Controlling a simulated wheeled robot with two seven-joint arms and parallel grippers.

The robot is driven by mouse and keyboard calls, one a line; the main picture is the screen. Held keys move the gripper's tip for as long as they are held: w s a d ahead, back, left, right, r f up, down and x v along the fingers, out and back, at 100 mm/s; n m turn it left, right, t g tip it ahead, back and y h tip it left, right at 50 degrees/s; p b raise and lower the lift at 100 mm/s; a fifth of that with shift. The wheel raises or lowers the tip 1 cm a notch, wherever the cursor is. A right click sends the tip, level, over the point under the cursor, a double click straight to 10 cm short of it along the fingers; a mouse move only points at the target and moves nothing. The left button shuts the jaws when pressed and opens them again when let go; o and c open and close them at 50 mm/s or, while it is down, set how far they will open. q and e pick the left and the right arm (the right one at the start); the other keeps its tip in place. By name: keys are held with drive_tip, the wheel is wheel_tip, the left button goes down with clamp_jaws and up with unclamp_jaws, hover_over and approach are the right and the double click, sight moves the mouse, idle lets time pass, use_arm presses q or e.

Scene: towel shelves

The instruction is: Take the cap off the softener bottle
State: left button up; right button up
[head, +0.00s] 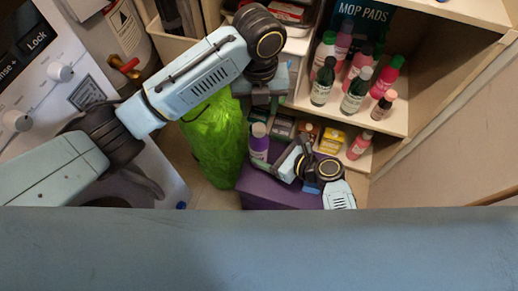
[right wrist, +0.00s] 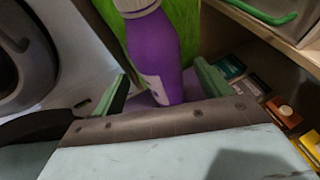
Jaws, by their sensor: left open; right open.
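My right gripper (head: 280,157) is open beside the bottle; the right wrist view shows the gripper (right wrist: 162,88) too. Whether its fingers touch the bottle I cannot tell. My left gripper (head: 262,101) is open above and behind the bottle, apart from the cap. Its fingertips are partly hidden.
A bright green bag (head: 215,140) stands left of the bottle. The purple box (head: 270,190) is in front. A wooden shelf (head: 395,118) with several bottles is at the right, with small boxes, including a yellow one (head: 331,142), below. A white washing machine (head: 60,70) is at the left.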

sight(267, 150)
drive_tip(key=shift+x, duration=1.8)
